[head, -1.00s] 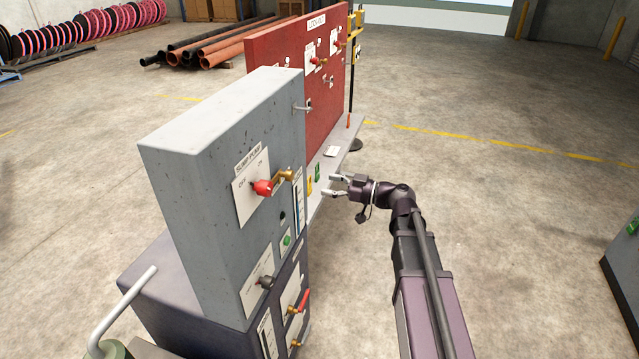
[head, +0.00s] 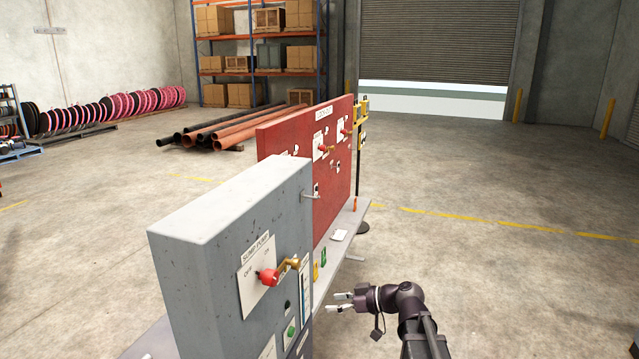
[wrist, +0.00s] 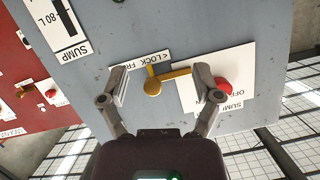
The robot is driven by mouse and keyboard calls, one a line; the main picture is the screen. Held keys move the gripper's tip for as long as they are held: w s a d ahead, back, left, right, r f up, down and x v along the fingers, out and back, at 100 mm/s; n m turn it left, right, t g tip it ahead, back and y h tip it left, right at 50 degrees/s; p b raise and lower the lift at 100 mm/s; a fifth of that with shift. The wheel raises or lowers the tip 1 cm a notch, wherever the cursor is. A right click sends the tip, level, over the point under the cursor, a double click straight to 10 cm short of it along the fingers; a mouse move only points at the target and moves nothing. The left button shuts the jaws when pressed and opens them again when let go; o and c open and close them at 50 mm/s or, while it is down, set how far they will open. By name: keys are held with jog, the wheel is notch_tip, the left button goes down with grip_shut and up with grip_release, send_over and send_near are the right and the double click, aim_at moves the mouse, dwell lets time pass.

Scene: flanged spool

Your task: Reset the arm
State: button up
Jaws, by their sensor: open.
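My gripper (head: 342,302) is open and empty in the head view, held out in front of the panels at the lower middle. The wrist view also shows its two spread fingers (wrist: 160,95), with a brass lever (wrist: 153,85) seen between them on the grey panel. In the head view the grey sump pump cabinet (head: 230,215) stands left of my gripper, with a red knob (head: 268,277) and a brass piece (head: 289,264) on its face. The gripper looks apart from the cabinet there. My forearm rises from the bottom edge.
A red lockout board (head: 330,190) stands behind the grey cabinet, with a pale shelf (head: 345,225) along its foot. The floor to the right (head: 530,290) is clear.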

jog(key=s+d+f+m+g+h+b, duration=0.1)
jog(key=s+d+f+m+g+h, duration=0.3)
jog(key=s+d+f+m+h, duration=0.7)
notch_tip(320, 180, down, 3)
jog(key=s+d+h, duration=0.1)
jog(key=s+h, duration=0.1)
jog(key=shift+s+d+m+h, duration=0.3)
jog(key=shift+d+m+h, duration=0.05)
jog(key=shift+m+h, duration=0.05)
